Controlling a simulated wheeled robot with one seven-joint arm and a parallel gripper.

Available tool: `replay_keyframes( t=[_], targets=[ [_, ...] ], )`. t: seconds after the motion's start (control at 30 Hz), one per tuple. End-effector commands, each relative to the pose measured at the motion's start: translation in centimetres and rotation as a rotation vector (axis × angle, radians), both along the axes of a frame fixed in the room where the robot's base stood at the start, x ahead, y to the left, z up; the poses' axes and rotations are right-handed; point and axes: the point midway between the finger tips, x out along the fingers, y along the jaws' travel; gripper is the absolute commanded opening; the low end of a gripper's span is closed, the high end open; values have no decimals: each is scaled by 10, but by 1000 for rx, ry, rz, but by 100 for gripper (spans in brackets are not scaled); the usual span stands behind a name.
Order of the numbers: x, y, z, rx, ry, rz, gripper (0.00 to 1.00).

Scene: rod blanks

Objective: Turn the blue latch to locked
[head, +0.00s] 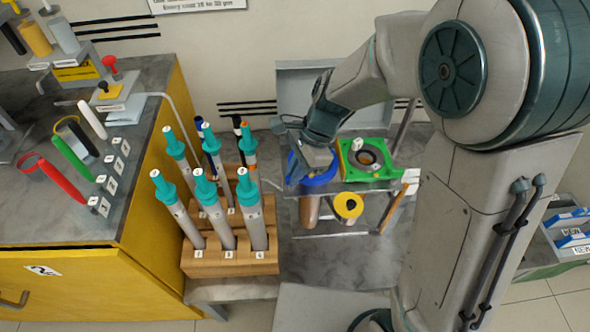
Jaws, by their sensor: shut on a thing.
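The blue latch (326,178) shows as a rounded blue part on the left of a small stand, just left of a green plate. My gripper (318,160) reaches down over it from above and is shut on it. The gripper covers much of the blue part, so the fingertips and the latch's exact turn are hard to see. No lock marking can be read from here.
The green plate (355,177) with a dark round opening is close on the gripper's right. A yellow ring (348,206) is below it. A wooden rack (235,262) of several teal-topped tools stands left. A grey bench (85,215) with coloured handles is further left.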

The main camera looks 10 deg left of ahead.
Motion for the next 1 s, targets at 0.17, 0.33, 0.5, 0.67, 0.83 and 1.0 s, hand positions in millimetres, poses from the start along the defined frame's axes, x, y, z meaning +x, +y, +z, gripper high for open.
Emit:
replay_keyframes(
  t=[0.17,0.33,0.5,0.67,0.83,1.0],
  targets=[
    [0,0,2,0,4,82,0],
    [1,1,3,-1,3,202,0],
    [2,1,3,0,3,330,0],
    [2,2,3,0,2,433,0],
    [2,2,2,0,2,513,0],
    [2,2,1,0,2,557,0]
  ],
)
